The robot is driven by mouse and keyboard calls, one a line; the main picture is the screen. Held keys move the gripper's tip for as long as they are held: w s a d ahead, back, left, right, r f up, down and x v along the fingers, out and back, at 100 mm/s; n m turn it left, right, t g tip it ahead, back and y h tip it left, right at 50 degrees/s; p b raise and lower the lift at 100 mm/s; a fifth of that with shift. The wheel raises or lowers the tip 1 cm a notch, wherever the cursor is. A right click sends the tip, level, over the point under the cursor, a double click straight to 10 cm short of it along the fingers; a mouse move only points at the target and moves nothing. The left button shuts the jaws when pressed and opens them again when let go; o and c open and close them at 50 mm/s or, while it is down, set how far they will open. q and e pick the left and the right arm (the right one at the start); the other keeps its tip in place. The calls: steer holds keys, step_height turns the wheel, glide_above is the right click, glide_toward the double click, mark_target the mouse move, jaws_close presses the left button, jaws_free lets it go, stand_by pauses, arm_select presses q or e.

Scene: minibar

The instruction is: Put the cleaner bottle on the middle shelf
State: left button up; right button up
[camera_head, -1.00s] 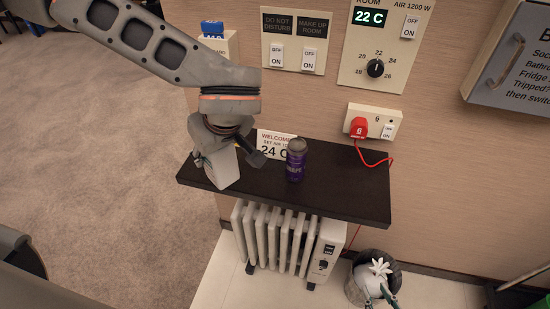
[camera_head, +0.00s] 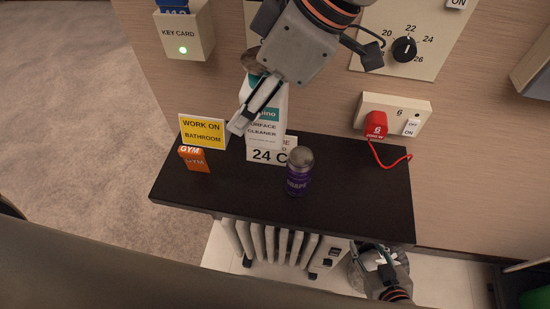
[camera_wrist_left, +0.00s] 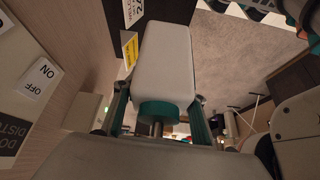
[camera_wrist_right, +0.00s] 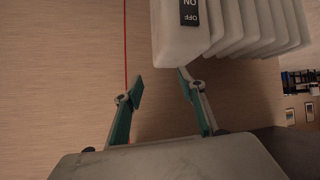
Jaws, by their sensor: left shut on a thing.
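The cleaner bottle (camera_head: 265,129) is white with a teal label reading "surface cleaner". My left gripper (camera_head: 262,98) is shut on its upper part and holds it roughly upright at the back of a dark shelf (camera_head: 355,200). I cannot tell whether its base touches the shelf. In the left wrist view the bottle (camera_wrist_left: 165,60) lies between the two fingers, its teal cap towards the palm.
A yellow sign (camera_head: 202,132) and an orange gym box (camera_head: 194,158) stand left. A red plug (camera_head: 375,124) trails its cord. The shelf's right half is clear.

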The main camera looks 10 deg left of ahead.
arm_select(q)
step_height(320, 180, down, 19)
steer(key=shift+s+a+r+b, duration=0.1)
steer(key=shift+s+b, duration=0.05)
steer(key=shift+b, duration=0.8)
steer(key=o, duration=1.5)
